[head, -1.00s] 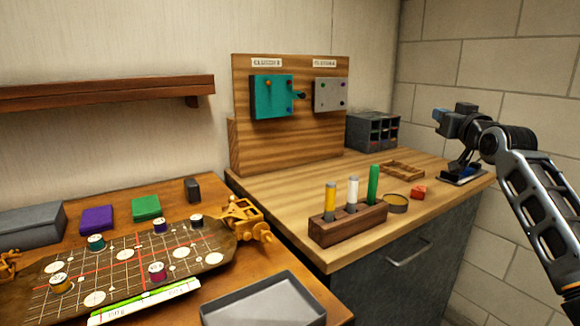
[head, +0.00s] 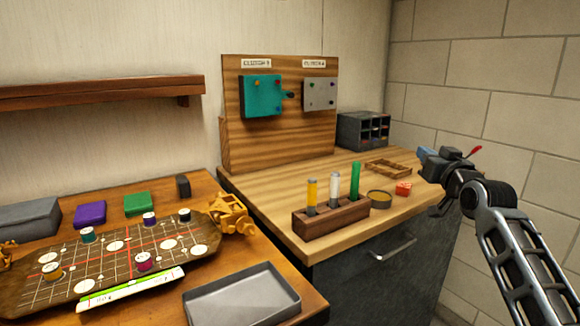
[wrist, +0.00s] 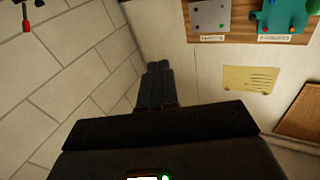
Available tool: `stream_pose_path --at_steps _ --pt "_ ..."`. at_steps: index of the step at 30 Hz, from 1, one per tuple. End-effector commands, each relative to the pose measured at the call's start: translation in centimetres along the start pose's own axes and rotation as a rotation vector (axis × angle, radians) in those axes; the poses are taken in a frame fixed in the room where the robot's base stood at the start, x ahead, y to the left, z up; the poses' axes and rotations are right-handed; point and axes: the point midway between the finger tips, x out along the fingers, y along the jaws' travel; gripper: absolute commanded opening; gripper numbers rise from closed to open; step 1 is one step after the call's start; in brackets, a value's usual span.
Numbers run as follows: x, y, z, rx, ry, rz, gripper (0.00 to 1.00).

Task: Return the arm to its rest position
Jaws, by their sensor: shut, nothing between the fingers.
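My arm (head: 515,255) enters the head view from the lower right and bends at a dark wrist joint. My gripper (head: 437,170) is at the right end of the wooden bench (head: 268,203), overlapping its edge in the picture; its fingertips are hard to make out there. In the wrist view my gripper's fingers (wrist: 157,68) are closed together with nothing between them. They point toward the pale wall, apart from the panel with the grey box (wrist: 209,16) and teal box (wrist: 283,18).
A wooden rack (head: 330,220) holding yellow, white and green tubes stands at the bench front. A red block (head: 403,188), round dish (head: 379,199) and dark cubby box (head: 363,130) are nearby. A red piece (head: 473,151) shows behind my gripper. The brick wall (head: 490,90) is at right.

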Motion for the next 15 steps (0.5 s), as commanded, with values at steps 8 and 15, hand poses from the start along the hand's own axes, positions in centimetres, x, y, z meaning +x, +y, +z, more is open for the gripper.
stream_pose_path --at_steps 8,15 --pt "-6.3 -4.4 9.4 0.084 -0.021 -0.001 0.0" --pt "-14.6 -8.1 16.8 0.146 -0.043 0.02 0.0"
